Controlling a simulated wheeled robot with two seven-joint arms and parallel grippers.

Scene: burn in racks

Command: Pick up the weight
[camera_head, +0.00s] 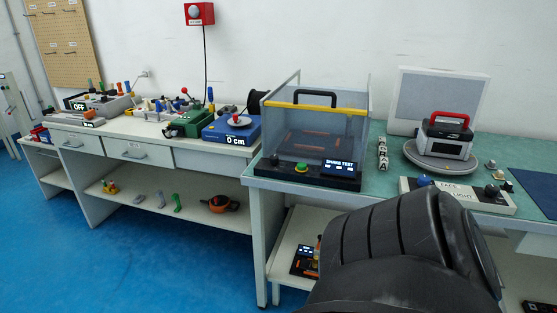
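I cannot make out with certainty which object is the weight. A grey and black box with a red handle (444,135) stands on a round grey plate (420,158) on the green-topped bench at the right. A blue device reading "0 cm" (231,131) sits at the right end of the left bench, with a small red-topped piece on a pale disc (234,121) on top. A large black arm link of mine fills the lower right and hides part of the bench front and shelf. Neither gripper shows.
A clear case with a yellow edge and black handle (300,105) stands on the green bench (376,192), behind a "SHAKE TEST" panel (307,172). A labelled panel with knobs (457,196) lies near the front edge. Tools crowd the left bench. Blue floor (150,265) is open at left.

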